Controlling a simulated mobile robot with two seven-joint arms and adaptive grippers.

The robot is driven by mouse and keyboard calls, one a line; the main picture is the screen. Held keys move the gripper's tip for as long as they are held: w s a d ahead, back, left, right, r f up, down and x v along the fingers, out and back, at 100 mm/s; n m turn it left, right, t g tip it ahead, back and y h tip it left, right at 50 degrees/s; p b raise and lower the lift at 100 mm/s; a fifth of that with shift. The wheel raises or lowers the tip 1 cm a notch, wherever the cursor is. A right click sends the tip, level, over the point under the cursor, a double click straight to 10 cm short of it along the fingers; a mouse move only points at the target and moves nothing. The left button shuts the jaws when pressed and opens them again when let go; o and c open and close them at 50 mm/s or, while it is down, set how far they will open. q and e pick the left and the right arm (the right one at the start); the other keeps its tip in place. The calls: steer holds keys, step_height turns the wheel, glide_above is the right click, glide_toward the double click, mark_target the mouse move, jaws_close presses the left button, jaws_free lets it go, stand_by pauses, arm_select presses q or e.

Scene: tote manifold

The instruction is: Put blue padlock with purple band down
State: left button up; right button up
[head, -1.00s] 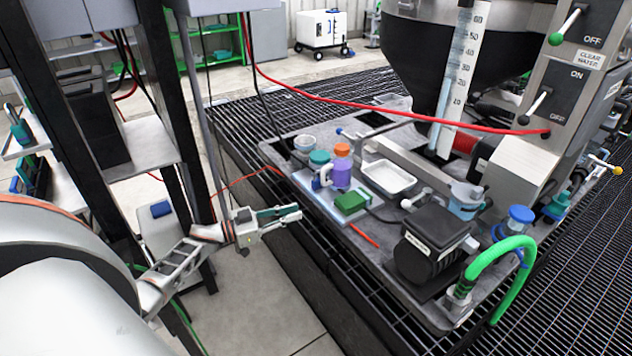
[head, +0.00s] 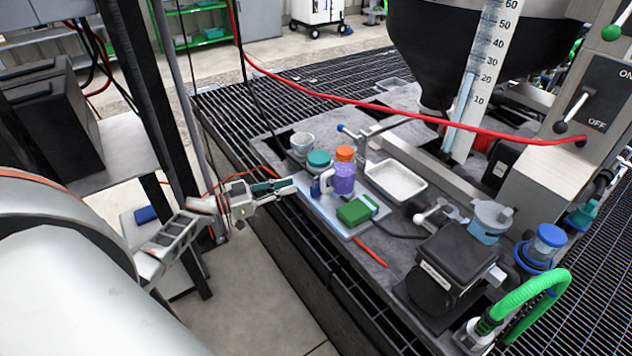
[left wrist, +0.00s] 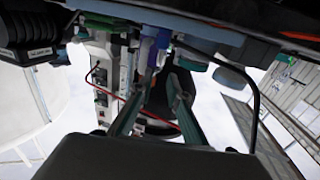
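A small blue object (head: 315,188), which looks like the padlock, stands at the left edge of a pale blue tray (head: 329,212). A pale loop is beside it, against a purple bottle with an orange cap (head: 343,178). I cannot make out a purple band on the blue object. My left gripper (head: 294,186) is just left of it, with a small gap. In the left wrist view, the two fingers (left wrist: 162,78) are apart with nothing seen between them, and a blue shape (left wrist: 163,38) shows beyond their tips. My right gripper is not in view.
A green box (head: 354,212) lies on the tray's front part. A teal-lidded jar (head: 318,162) stands behind the blue object. A white tray (head: 396,181) and a black pump-like block (head: 450,268) are further right. A red hose (head: 400,115) hangs across above the bench.

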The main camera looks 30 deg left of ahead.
arm_select(q)
glide_above(310, 197)
steer(key=shift+w+r+b, duration=0.1)
steer(key=shift+b, duration=0.2)
jaws_close()
